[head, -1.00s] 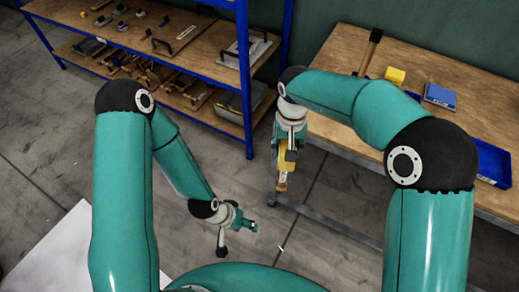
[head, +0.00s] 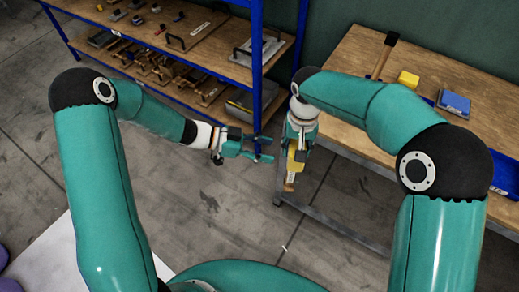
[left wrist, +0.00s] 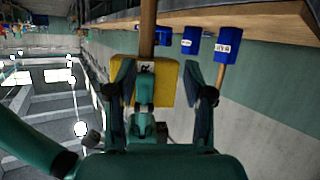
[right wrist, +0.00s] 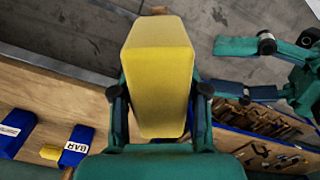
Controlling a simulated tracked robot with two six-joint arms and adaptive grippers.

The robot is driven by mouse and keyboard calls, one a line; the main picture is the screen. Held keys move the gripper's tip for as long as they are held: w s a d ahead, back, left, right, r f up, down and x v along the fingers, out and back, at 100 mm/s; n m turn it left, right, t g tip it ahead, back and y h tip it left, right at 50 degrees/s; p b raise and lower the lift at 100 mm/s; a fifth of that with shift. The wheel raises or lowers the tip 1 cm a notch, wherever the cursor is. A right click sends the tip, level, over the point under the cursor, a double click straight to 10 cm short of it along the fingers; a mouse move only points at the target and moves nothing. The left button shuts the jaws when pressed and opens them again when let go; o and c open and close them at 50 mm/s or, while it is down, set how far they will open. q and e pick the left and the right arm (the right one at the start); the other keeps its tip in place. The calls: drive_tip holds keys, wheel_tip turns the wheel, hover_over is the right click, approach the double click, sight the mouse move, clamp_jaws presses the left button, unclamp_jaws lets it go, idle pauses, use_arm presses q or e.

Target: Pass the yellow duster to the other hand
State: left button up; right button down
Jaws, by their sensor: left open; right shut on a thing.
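The yellow duster (head: 292,164) has a block-like yellow body and a wooden handle that points down. My right gripper (head: 298,150) is shut on its body beside the wooden table. In the right wrist view the yellow body (right wrist: 160,75) fills the space between the fingers. My left gripper (head: 271,149) is open and empty, just left of the duster, its fingers pointing at it with a small gap. In the left wrist view the duster (left wrist: 165,75) shows between the open fingers, partly hidden by a finger of my right gripper.
A wooden table (head: 350,100) at the right holds a yellow block (head: 408,79), a blue box (head: 453,103) and a long-handled tool. A blue-framed shelf (head: 257,75) with several tools stands close behind my left gripper. The floor below is clear.

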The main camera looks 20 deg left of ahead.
use_arm(q)
drive_tip(key=w+d+f+m+g, duration=0.1)
drive_tip(key=d+f, duration=0.3)
drive_tip(key=d, duration=0.5)
drive_tip(key=shift+d+m, duration=0.35)
drive_tip(key=shift+m, duration=0.15)
clamp_jaws()
use_arm(e)
drive_tip(key=c, duration=0.5)
unclamp_jaws()
drive_tip(key=shift+a+r, duration=0.1)
